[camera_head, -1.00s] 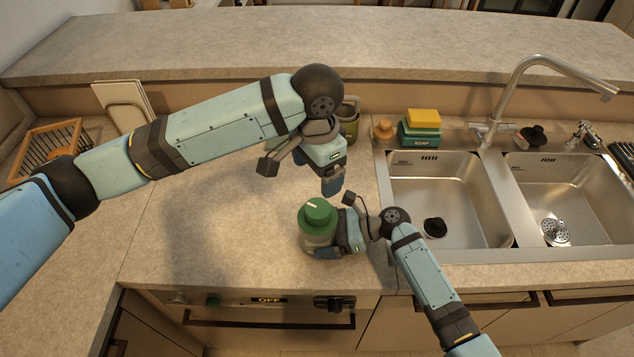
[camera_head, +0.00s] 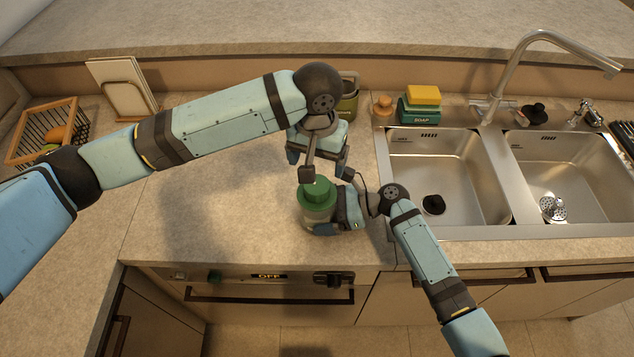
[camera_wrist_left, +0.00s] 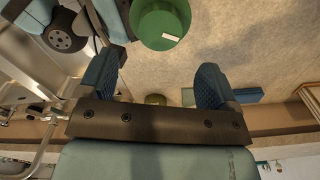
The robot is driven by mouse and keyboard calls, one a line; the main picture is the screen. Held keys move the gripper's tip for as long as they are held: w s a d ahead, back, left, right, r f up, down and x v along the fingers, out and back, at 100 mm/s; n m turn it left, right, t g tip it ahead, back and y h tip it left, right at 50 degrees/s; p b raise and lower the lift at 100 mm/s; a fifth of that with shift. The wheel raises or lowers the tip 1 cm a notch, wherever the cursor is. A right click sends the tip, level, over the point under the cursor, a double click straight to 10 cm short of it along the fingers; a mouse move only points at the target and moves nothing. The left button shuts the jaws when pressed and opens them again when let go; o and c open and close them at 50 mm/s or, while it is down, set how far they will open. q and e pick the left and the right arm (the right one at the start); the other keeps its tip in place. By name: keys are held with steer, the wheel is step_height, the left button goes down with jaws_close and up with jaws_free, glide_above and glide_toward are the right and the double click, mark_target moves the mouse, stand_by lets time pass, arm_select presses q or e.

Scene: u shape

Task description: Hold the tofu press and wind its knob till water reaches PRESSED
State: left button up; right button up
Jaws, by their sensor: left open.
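The tofu press (camera_head: 308,217) stands upright on the counter, a clear body under a green knob (camera_head: 315,193). The knob also shows in the left wrist view (camera_wrist_left: 160,24), with a white mark on top. My right gripper (camera_head: 327,226) closes around the press body from the right; one finger shows at the front, the other is hidden. My left gripper (camera_head: 317,163) is open and empty, just behind and above the knob. In the left wrist view its fingers (camera_wrist_left: 157,80) are wide apart, with the knob beyond them. The water level and PRESSED mark cannot be read.
A double sink (camera_head: 435,185) with a tall faucet lies to the right. A basket (camera_head: 42,130) is far left. The counter left of the press is clear.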

mark_target(317, 184)
arm_select(q)
step_height(317, 184, down, 8)
steer(key=shift+c, duration=0.2)
steer(key=c, duration=0.9)
